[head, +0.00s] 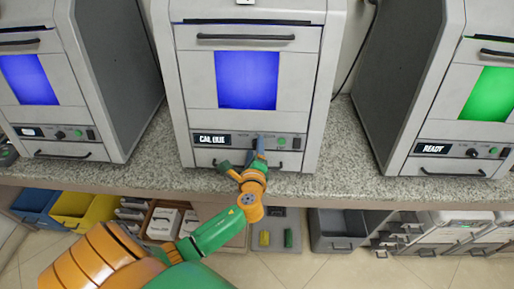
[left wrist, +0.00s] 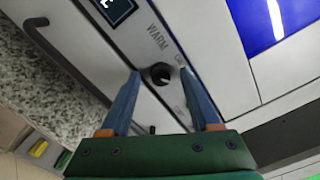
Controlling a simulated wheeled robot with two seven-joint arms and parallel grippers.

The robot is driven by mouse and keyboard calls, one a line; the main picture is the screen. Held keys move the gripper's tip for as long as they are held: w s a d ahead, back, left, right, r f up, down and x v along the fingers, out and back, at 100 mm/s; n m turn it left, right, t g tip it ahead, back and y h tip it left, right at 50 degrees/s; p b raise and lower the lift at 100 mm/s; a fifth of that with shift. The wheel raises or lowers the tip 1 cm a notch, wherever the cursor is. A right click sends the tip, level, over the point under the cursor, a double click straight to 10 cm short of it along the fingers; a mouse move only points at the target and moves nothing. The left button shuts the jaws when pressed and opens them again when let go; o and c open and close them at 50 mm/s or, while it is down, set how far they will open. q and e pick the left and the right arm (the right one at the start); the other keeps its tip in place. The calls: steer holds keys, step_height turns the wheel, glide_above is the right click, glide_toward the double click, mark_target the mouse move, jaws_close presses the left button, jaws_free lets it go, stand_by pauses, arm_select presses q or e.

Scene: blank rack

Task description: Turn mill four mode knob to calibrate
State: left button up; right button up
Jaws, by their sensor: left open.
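The middle mill (head: 184,100) has a blue window and a small display (head: 211,139) that reads "CAL DUE". My left gripper (head: 258,146) is at its lower control strip and covers part of it. In the left wrist view, the dark mode knob (left wrist: 158,74) lies between the two open blue fingers of the left gripper (left wrist: 160,76), one on each side. I cannot tell whether they touch it. The word "WARM" and part of a second label show on the panel near the knob. The knob's pointer is too small to read surely. My right gripper is out of view.
A mill with a green window (head: 489,95) reading "READY" stands right, and one with a blue window (head: 28,79) stands left. A handle (head: 228,164) crosses the middle mill's lower drawer. Bins, including a yellow one (head: 78,207), sit below the granite counter (head: 340,178).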

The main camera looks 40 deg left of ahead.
arm_select(q)
steer(key=shift+w, duration=0.2)
steer(key=shift+s, duration=0.1)
jaws_close()
steer(key=shift+n, duration=0.4)
steer(key=n+b, duration=0.2)
steer(key=n, duration=0.2)
steer(key=shift+f+n, duration=0.15)
steer(key=shift+n, duration=0.25)
steer(key=n+b, duration=0.1)
steer(key=n, duration=0.2)
steer(key=shift+n+b, duration=0.45)
steer(key=shift+n, duration=1.15)
